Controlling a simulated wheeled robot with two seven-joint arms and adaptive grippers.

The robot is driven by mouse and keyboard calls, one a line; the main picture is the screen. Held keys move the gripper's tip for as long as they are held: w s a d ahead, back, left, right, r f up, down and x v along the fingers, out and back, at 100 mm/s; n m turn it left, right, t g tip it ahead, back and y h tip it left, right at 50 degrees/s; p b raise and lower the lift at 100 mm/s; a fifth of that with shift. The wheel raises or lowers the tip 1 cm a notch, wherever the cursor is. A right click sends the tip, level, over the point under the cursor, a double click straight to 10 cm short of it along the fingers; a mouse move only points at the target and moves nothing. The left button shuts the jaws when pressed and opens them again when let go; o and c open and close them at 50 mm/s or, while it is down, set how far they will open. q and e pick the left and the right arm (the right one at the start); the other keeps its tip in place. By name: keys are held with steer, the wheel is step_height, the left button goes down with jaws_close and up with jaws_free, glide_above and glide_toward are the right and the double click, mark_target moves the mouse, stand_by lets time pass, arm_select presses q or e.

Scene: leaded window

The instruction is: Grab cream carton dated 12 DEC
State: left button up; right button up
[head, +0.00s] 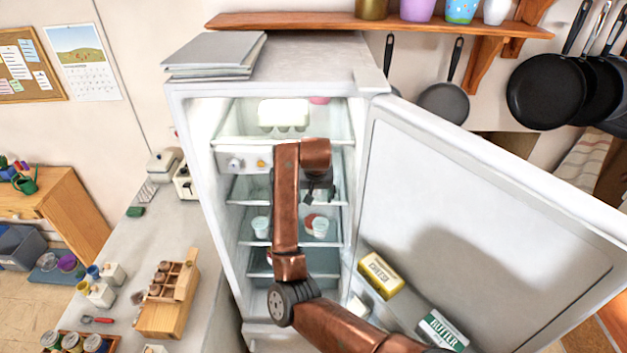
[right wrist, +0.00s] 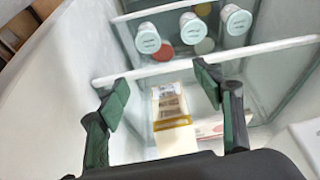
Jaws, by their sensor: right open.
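Several white cups with green printed labels stand on a fridge shelf. In the right wrist view they are the left cup (right wrist: 148,40), the middle cup (right wrist: 193,27) and the right cup (right wrist: 237,20). Two show in the head view, one at the left (head: 261,227) and one at the right (head: 320,228). Their print is too small to read, so I cannot tell which, if any, is the cream dated 12 DEC. My right gripper (head: 318,190) is inside the fridge; its fingers (right wrist: 162,92) are apart and empty. My left gripper is out of view.
The open fridge door (head: 470,200) is on the right, with a cheese pack (head: 381,274) and a butter pack (head: 443,330). A shelf edge (right wrist: 250,48) crosses before the cups. A brown and yellow pack (right wrist: 172,106) shows between my fingers. An egg carton (head: 283,113) is on top.

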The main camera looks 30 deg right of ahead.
steer(key=shift+w+d, duration=0.6)
steer(key=shift+w, duration=0.35)
steer(key=w+d, duration=0.2)
steer(key=w, duration=0.1)
steer(key=shift+w+r, duration=0.1)
steer(key=shift+w, duration=0.1)
steer(key=shift+w+d+f+p, duration=0.15)
steer(key=shift+w+f+p, duration=0.15)
steer(key=shift+f+p, duration=0.3)
steer(key=shift+a, duration=0.2)
steer(key=shift+c, duration=0.5)
